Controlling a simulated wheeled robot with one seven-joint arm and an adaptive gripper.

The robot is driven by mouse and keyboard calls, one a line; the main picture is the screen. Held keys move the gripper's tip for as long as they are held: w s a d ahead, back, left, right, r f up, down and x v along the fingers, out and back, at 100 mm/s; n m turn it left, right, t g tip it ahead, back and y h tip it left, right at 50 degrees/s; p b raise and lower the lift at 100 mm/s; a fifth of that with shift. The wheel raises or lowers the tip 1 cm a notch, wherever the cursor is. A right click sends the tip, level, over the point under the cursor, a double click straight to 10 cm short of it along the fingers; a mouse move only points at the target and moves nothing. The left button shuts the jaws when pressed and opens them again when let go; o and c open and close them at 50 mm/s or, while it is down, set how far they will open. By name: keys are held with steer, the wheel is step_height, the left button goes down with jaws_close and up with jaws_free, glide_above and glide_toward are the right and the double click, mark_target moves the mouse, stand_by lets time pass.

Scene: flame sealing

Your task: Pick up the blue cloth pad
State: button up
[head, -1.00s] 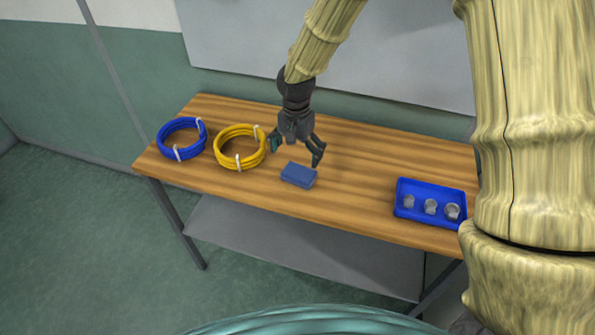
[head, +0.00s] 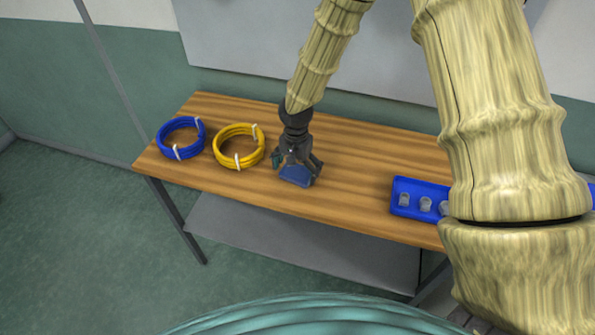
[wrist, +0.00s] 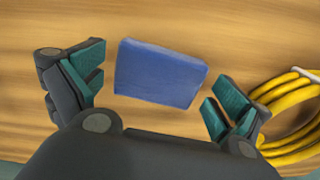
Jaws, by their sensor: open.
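The blue cloth pad (head: 296,176) lies flat on the wooden table, a little right of the yellow coil. In the wrist view the pad (wrist: 160,73) shows as a blue block, slightly tilted, between and just beyond my fingers. My gripper (head: 297,168) is low over the pad, its fingers spread on either side of it. In the wrist view the gripper (wrist: 157,95) is open, with a gap between the pad and each green-lined finger. The head view shows the pad partly hidden behind the gripper.
A yellow coil (head: 218,153) lies just left of the gripper and also shows at the right of the wrist view (wrist: 291,98). A blue coil (head: 162,138) lies further left. A blue tray (head: 407,183) with clear cups stands at the right, partly hidden by my arm.

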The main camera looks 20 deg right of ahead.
steer(key=shift+f, duration=0.4)
steer(key=shift+c, duration=0.4)
steer(key=c, duration=0.7)
steer(key=shift+o, duration=0.2)
steer(key=shift+r, duration=0.1)
steer(key=shift+w+r+b, duration=0.1)
steer(key=shift+r+b, duration=0.3)
steer(key=shift+r, duration=0.1)
steer(key=shift+s+r+b, duration=0.15)
steer(key=shift+r+b, duration=0.25)
steer(key=shift+r, duration=0.15)
steer(key=shift+s+r+b, duration=0.15)
steer(key=shift+r+b, duration=0.2)
steer(key=shift+r, duration=0.2)
steer(key=s+a+r+b, duration=0.1)
steer(key=s+b, duration=0.3)
steer(key=s, duration=1.1)
steer(key=shift+s+r+b, duration=0.25)
steer(key=shift+r+b, duration=0.05)
steer(key=shift+r, duration=0.05)
